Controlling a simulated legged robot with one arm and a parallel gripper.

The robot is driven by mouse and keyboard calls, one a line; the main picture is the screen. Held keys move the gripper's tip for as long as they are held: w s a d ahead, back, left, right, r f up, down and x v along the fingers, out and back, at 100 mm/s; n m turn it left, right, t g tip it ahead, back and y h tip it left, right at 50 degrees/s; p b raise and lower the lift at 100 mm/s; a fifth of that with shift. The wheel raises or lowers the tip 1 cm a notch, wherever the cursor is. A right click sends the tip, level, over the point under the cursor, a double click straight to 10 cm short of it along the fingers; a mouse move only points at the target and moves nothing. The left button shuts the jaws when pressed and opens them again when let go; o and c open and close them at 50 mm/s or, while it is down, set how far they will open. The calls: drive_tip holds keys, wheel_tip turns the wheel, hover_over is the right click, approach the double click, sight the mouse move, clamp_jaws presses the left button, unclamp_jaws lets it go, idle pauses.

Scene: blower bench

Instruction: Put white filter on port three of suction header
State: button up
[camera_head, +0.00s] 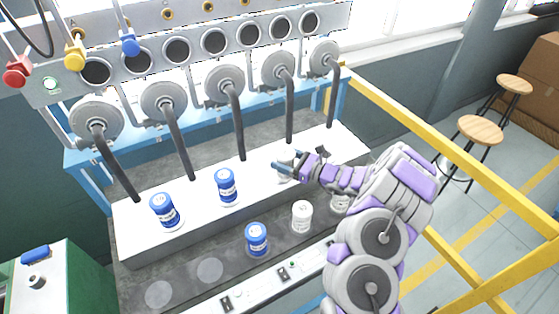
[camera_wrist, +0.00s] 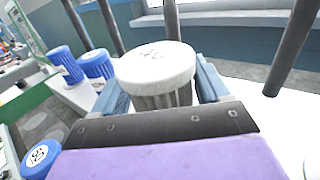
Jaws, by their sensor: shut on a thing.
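My gripper (camera_head: 280,166) is shut on a white filter (camera_head: 288,153) over the white bench top (camera_head: 262,158), toward its right part. In the wrist view the filter (camera_wrist: 157,80) stands upright between the two blue fingers, with a dark mark on its pale lid. Its base is hidden, so I cannot tell whether it touches the bench. Behind the bench is the metal header panel (camera_head: 195,42) with a row of round dark ports. Below it hang several round grey caps (camera_head: 225,86) with dark hoses running down to the bench top. I cannot read port numbers.
Two blue filters (camera_head: 164,209) (camera_head: 227,186) stand on the bench top. A blue filter (camera_head: 257,239) and white filters (camera_head: 302,216) (camera_head: 340,201) stand on the lower dark shelf (camera_head: 190,285). A yellow rail (camera_head: 440,147) runs along the right.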

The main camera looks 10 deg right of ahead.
drive_tip(key=w, duration=0.1)
drive_tip(key=w+a, duration=0.1)
drive_tip(key=w, duration=0.1)
drive_tip(key=shift+a+f, duration=0.15)
drive_tip(key=shift+f, duration=0.1)
drive_tip(key=shift+w, duration=0.3)
drive_tip(key=shift+w+d, duration=0.4)
drive_tip(key=shift+d, duration=0.05)
wheel_tip(320, 180, down, 4)
drive_tip(key=shift+r+b, duration=0.25)
drive_tip(key=shift+b, duration=0.4)
drive_tip(key=shift+a, duration=0.45)
drive_tip(key=o, duration=1.2)
drive_tip(key=shift+d, duration=0.35)
drive_tip(key=shift+c, duration=0.2)
drive_tip(key=shift+d, duration=0.15)
